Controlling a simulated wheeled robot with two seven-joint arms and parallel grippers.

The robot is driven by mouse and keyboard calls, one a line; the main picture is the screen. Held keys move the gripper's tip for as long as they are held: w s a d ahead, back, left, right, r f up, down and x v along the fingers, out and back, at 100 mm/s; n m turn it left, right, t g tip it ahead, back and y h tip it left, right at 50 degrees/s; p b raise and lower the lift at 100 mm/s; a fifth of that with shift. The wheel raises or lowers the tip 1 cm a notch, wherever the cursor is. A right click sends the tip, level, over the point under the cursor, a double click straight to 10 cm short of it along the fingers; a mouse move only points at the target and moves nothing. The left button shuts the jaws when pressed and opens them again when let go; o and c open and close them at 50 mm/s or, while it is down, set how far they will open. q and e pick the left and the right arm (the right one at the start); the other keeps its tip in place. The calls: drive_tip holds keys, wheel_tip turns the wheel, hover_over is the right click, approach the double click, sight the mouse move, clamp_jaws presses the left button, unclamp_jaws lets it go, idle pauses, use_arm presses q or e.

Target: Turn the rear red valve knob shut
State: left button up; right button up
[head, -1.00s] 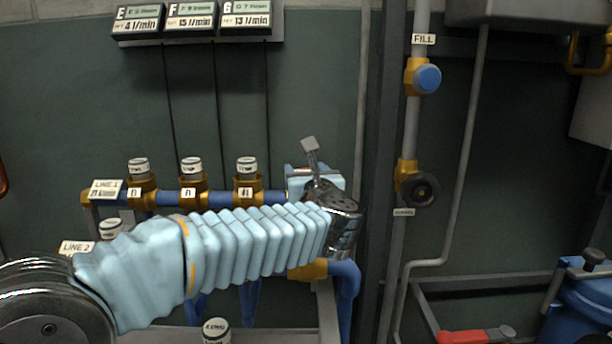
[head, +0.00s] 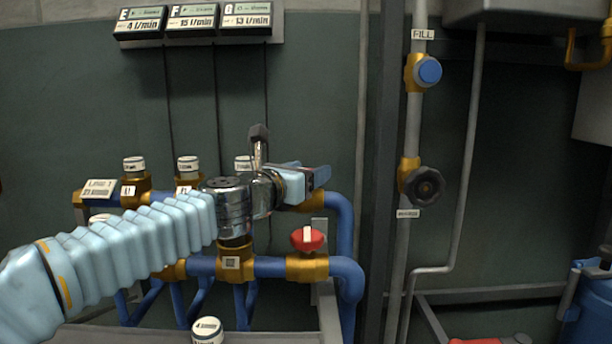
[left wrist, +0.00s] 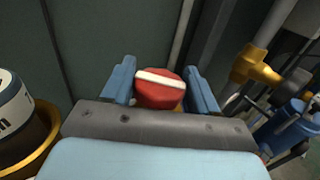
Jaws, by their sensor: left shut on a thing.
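My left gripper (head: 318,176) is at the right end of the rear upper pipe in the head view. In the left wrist view, the rear red valve knob (left wrist: 159,89), with a white bar across its top, sits between my two blue fingers (left wrist: 160,86). The gripper is shut on this knob. The bar runs nearly level, from one finger side toward the other. The gripper hides the rear knob in the head view. A front red knob (head: 308,240) is on the lower pipe, uncovered, its white bar pointing toward me. My right gripper is not in view.
Blue pipes (head: 270,267) with brass fittings and several white-capped gauges lie around my left arm. A grey post with a black handwheel (head: 425,186) and a blue-capped fitting (head: 428,72) stands to the right. Flow displays (head: 191,18) hang above.

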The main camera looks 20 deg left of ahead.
use_arm(q)
drive_tip(key=shift+m+g+h, duration=0.4)
drive_tip(key=shift+m+h, duration=0.3)
drive_tip(key=shift+h, duration=0.4)
drive_tip(key=o, duration=1)
drive_tip(key=shift+c, duration=0.2)
